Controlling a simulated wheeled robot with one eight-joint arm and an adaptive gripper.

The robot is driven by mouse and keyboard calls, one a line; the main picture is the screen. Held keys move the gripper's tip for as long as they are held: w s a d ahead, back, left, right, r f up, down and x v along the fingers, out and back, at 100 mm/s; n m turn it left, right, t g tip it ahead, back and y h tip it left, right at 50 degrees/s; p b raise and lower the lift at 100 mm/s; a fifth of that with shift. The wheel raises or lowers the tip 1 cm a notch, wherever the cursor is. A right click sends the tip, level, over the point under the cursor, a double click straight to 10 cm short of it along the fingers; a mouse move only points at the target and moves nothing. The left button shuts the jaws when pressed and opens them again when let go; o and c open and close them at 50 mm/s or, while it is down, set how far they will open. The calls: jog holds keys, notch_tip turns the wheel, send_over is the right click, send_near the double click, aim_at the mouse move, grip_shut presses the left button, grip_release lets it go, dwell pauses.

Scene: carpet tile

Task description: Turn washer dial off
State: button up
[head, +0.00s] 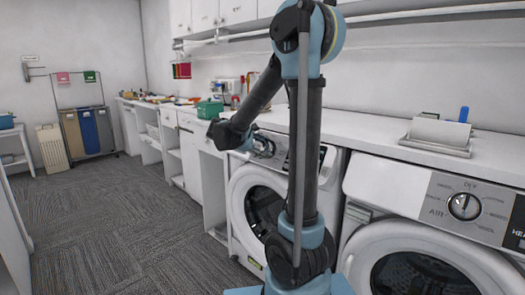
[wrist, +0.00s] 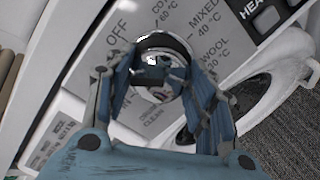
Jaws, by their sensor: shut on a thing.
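The washer (head: 240,205) stands under the counter in the middle of the head view, partly hidden by my arm. Its dial (head: 263,147) is at the upper left of its front panel. In the wrist view the round, shiny dial (wrist: 162,45) sits between my fingers, with OFF printed to its upper left and MIXED and WOOL to its right. My gripper (wrist: 160,80) is shut on the dial, a finger on each side. Fingers and glare cover much of the dial, so I cannot tell where it points. In the head view my gripper (head: 247,142) reaches the panel from the left.
A second machine (head: 385,185) with its own dial (head: 465,206), marked DRY and AIR, stands at the right. A white counter (head: 370,140) runs above, holding a tray (head: 440,145) and a green container (head: 209,109). Carpet (head: 130,220) at the left is clear.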

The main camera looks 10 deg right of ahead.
jog(key=m, duration=0.3)
jog(key=shift+s+d+f+m, duration=0.1)
jog(key=shift+s+d+m, duration=0.1)
jog(key=shift+m, duration=0.1)
jog(key=shift+a+m+y, duration=0.1)
jog(key=shift+m+y, duration=0.3)
jog(key=shift+m, duration=1.4)
jog(key=o, duration=1.1)
jog(key=shift+w+a, duration=0.1)
jog(key=shift+v, duration=5.9)
